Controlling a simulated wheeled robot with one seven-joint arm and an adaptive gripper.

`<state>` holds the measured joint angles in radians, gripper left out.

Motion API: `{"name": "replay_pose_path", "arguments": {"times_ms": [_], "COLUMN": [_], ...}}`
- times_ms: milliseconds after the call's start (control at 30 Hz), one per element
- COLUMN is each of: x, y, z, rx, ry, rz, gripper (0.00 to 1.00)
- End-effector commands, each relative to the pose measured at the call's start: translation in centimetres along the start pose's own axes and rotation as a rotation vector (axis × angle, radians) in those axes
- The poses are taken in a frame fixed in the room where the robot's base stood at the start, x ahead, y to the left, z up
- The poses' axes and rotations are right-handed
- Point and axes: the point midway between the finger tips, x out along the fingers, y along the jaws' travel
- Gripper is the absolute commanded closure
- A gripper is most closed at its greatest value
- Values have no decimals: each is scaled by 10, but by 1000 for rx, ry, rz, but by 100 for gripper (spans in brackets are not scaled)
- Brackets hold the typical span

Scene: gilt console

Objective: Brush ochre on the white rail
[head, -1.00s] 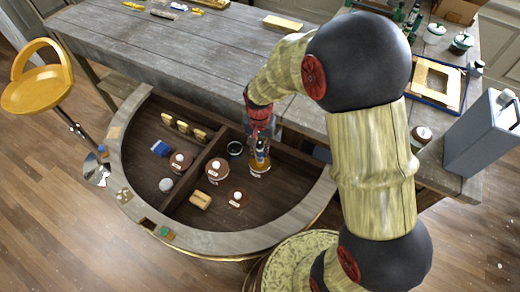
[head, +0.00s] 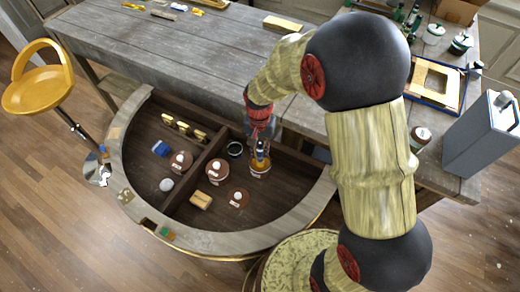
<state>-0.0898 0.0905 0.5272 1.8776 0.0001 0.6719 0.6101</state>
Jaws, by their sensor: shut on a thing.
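My gripper (head: 262,134) hangs over the curved drawer of the console, shut on a brush (head: 260,151) with a blue part. The brush points down at an open jar (head: 259,170) with an ochre-coloured rim and a pale label. Its lower end is at the jar's mouth; I cannot tell how deep it reaches, and the bristles are hidden. I cannot make out the white rail with certainty.
The drawer (head: 225,239) also holds brown lidded jars (head: 217,170), a dark open jar (head: 235,149), a blue block (head: 160,148) and a tan block (head: 201,199), with dividers between. A grey can (head: 481,135) and a framed tray (head: 462,88) stand on the right.

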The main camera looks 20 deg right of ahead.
Motion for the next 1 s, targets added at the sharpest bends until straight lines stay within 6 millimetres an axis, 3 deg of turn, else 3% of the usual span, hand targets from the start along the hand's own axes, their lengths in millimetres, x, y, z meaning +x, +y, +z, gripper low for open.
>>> {"name": "replay_pose_path", "arguments": {"times_ms": [733,1000], "x": [-59,-65], "y": [0,0], "z": [0,0], "rx": [0,0], "ry": [3,3], "rz": [-2,-2], "gripper": [100,100]}}
